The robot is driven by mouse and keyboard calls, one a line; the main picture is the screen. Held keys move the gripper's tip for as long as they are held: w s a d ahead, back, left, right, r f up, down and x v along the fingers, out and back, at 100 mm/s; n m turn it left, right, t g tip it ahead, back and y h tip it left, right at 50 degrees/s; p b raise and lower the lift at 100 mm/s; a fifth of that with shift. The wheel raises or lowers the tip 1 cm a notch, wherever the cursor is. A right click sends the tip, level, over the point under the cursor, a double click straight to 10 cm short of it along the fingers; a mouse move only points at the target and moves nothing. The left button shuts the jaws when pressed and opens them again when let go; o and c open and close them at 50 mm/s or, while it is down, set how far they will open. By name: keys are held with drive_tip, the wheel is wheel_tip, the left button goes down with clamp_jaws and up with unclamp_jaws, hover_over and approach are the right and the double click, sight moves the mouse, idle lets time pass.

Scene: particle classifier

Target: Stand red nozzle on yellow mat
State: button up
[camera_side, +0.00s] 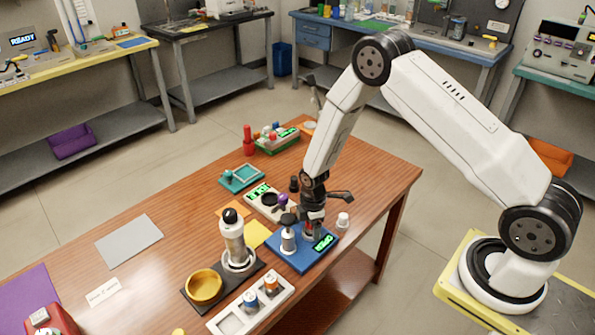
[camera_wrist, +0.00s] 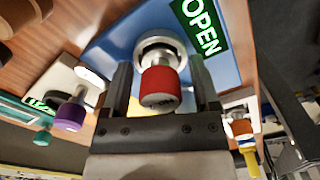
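A red nozzle (camera_wrist: 160,86) sits in a pale metal ring on the blue base plate, seen close in the wrist view. In the side view only a small red part shows beneath my gripper (camera_side: 312,226). My gripper (camera_wrist: 160,88) is open, with one finger on each side of the red nozzle and visible gaps between. The yellow mat (camera_side: 255,236) lies on the wooden table, left of the blue base plate (camera_side: 288,258). It is partly hidden behind a white and metal cylinder (camera_side: 234,240).
The blue plate carries a green OPEN display (camera_side: 324,242) and a metal post with a dark knob (camera_side: 288,234). A white small cup (camera_side: 343,219) stands right. A grey mat (camera_side: 130,241) lies left amid clear table.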

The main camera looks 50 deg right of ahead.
clamp_jaws()
drive_tip(key=shift+r, duration=0.15)
drive_tip(key=shift+r, duration=0.8)
drive_tip(key=s+r, duration=1.1)
drive_tip(key=s, duration=0.3)
drive_tip(key=shift+a, duration=0.35)
